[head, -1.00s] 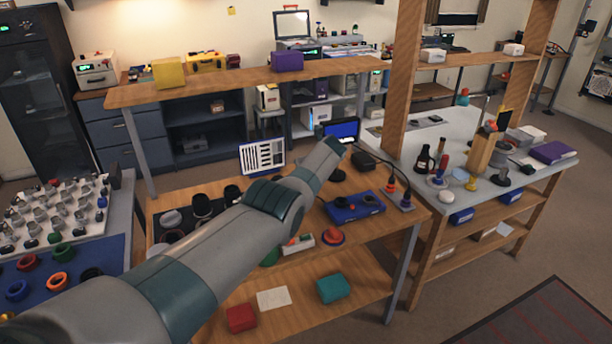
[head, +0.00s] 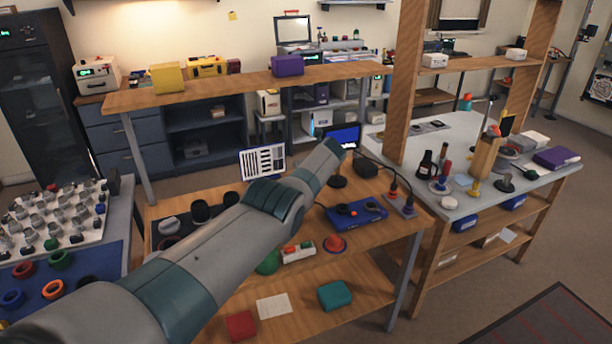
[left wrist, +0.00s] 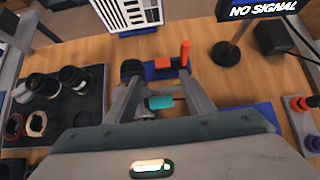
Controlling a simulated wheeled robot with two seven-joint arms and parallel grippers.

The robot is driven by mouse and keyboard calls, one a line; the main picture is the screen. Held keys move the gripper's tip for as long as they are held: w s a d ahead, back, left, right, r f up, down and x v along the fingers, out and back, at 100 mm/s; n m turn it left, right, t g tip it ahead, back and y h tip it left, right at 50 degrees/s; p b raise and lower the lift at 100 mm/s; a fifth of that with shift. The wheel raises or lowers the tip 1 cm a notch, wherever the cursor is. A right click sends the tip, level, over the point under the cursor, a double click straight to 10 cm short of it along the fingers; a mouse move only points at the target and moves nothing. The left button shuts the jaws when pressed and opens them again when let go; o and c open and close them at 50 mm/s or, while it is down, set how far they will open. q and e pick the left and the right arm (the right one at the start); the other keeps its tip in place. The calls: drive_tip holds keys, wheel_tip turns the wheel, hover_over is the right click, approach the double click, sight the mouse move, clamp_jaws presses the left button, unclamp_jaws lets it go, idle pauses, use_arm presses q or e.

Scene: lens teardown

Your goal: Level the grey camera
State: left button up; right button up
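My left arm crosses the head view from the lower left; its gripper is hidden there. In the left wrist view my left gripper (left wrist: 163,82) is open, with its two fingers wide apart. Between and just beyond the fingers show a teal cylinder (left wrist: 160,102), a dark round part (left wrist: 131,68) and a blue base with an orange block (left wrist: 163,62) and an upright orange post (left wrist: 185,53). I cannot tell whether the fingers touch any of these. I cannot clearly pick out a grey camera; the arm covers part of the bench. My right gripper is out of view.
A monitor (head: 345,137) reading NO SIGNAL and a striped chart (head: 262,161) stand on the bench. Black lenses (left wrist: 45,87) sit on a dark tray left of the gripper.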

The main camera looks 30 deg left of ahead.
use_arm(q)
drive_tip(key=shift+s+d+r+p, duration=0.25)
drive_tip(key=shift+s+r+p, duration=0.05)
drive_tip(key=shift+s+p, duration=0.1)
drive_tip(key=p+v, duration=0.2)
drive_tip(key=p, duration=0.2)
drive_tip(key=shift+s+d+r, duration=0.1)
drive_tip(key=shift+r, duration=0.2)
drive_tip(key=b+v, duration=0.1)
drive_tip(key=v, duration=1.2)
drive_tip(key=shift+d+r, duration=0.3)
drive_tip(key=shift+r, duration=0.05)
drive_tip(key=shift+f, duration=0.15)
